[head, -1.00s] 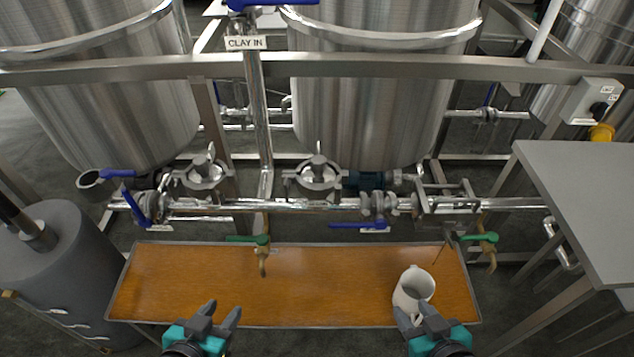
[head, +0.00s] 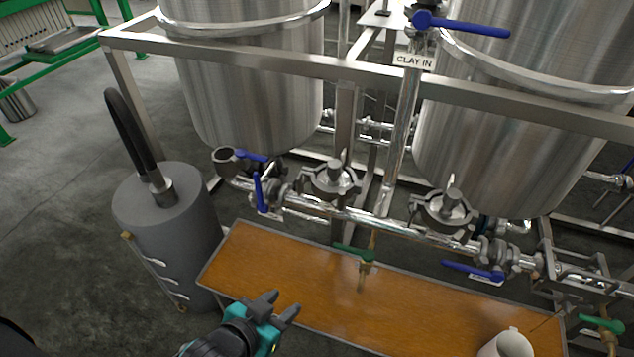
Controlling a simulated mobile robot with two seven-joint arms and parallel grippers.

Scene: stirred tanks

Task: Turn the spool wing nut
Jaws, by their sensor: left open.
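I cannot tell which part is the spool wing nut; any wings are too small to make out. My left gripper (head: 282,305) is open and empty, above the front edge of the orange-brown tray (head: 240,262). It is well in front of and below the left clamp, touching no fitting. My right gripper is out of view.
A grey cylinder (head: 165,235) with a black hose (head: 128,130) stands left of the tray. A white mug (head: 508,343) is at lower right. Blue-handled valves (head: 262,192) and a green-handled tap (head: 352,252) stick out from the pipes. A steel frame rail (head: 250,60) crosses above.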

